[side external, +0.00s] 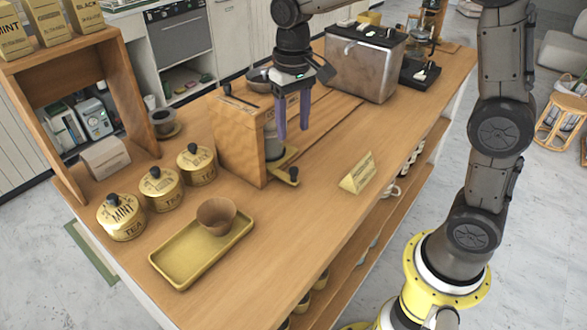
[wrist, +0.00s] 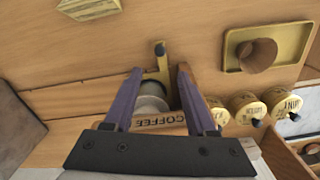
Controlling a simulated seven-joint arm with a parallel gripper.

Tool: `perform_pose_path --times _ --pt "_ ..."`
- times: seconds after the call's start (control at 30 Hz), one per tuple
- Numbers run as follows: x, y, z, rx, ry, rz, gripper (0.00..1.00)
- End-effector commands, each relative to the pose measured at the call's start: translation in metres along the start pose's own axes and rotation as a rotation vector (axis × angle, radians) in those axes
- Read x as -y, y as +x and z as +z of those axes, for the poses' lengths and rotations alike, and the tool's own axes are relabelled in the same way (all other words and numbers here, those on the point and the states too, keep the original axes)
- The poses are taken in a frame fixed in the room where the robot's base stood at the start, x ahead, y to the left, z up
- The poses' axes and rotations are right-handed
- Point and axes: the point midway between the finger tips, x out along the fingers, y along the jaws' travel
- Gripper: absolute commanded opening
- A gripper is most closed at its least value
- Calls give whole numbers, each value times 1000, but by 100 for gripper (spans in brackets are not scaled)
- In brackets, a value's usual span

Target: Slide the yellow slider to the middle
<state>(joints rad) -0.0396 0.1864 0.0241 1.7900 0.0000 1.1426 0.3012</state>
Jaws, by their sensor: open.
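A brass-yellow slider piece (side external: 284,174) with a dark knob sticks out at the foot of the wooden coffee dispenser (side external: 238,140), on the counter. In the wrist view the yellow piece (wrist: 162,66) and its dark knob show between and just beyond my fingertips. My gripper (side external: 292,130) points down beside the dispenser, above the slider, with its purple fingers apart and nothing held. In the wrist view my gripper (wrist: 160,75) straddles the line to the slider and a pale round container (wrist: 152,92). I see no contact with the slider. The slider's full track is partly hidden.
A yellow tray (side external: 190,262) with a brown cup (side external: 216,216), and several tea tins (side external: 160,188), stand left of the dispenser. A yellow sign (side external: 357,174) stands to the right. A metal coffee machine (side external: 362,62) is behind.

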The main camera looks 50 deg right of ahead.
Motion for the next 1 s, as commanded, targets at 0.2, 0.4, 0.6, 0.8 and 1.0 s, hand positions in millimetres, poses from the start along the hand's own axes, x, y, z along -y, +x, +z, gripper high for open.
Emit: perform_pose_path --times 0.2,0.4,0.6,0.8,1.0 --pt "0 37 1 4 0 1 56" --pt "-1 77 2 4 0 1 56" --pt "-1 109 1 3 0 1 56" --pt "0 126 1 0 0 0 56" --pt "0 129 0 -2 0 -1 56"
